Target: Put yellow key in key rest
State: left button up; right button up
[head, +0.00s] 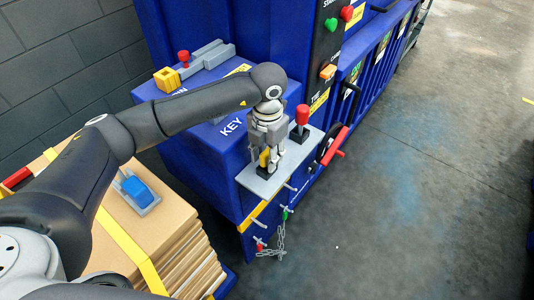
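My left gripper (267,158) points down over a grey plate (256,184) on the front of the blue machine, beside the white "KEY" lettering. A small yellow piece, apparently the yellow key (264,158), shows between its fingers, low near the plate. The fingers hide most of it, so I cannot tell whether they clamp it or whether it touches the plate. A red-knobbed key (302,115) stands upright at the plate's far right end. The key rest appears to be this plate; any slot under the gripper is hidden. My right gripper is out of view.
A yellow block and red knob (183,56) sit on grey fixtures on the machine top. A blue-topped piece (134,187) lies on strapped cardboard (165,215) at left. A red handle (335,146) and hanging chain (272,240) are near the plate. The floor at right is clear.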

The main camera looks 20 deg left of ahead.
pick_arm(q)
jog(key=shift+r, duration=0.1)
notch_tip(320, 180, up, 12)
dwell(0.6)
dwell(0.4)
